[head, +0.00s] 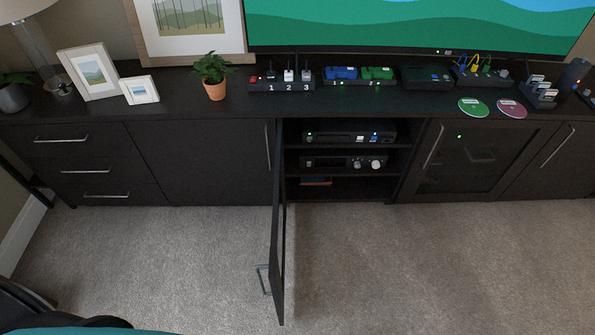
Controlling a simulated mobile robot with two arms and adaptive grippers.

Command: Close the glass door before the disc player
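A cabinet door (278,240) stands swung wide open toward me, hinged at the left of an open compartment. I see it almost edge-on, so its glass is hard to make out. Its bar handle (262,280) is on the left-facing side near the free end. Inside the compartment, a black device (345,136) with green and blue lights sits on the upper shelf. Another device (335,162) with a display and round knobs sits below it. I cannot tell for sure which is the disc player. Neither of my grippers is in view.
A closed glass-fronted door (475,160) is right of the opening. The cabinet top holds a potted plant (213,76), picture frames, controllers, a green disc (473,107) and a pink disc (511,108). Carpet (420,265) around the door is clear. Dark and teal shapes fill the lower left corner.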

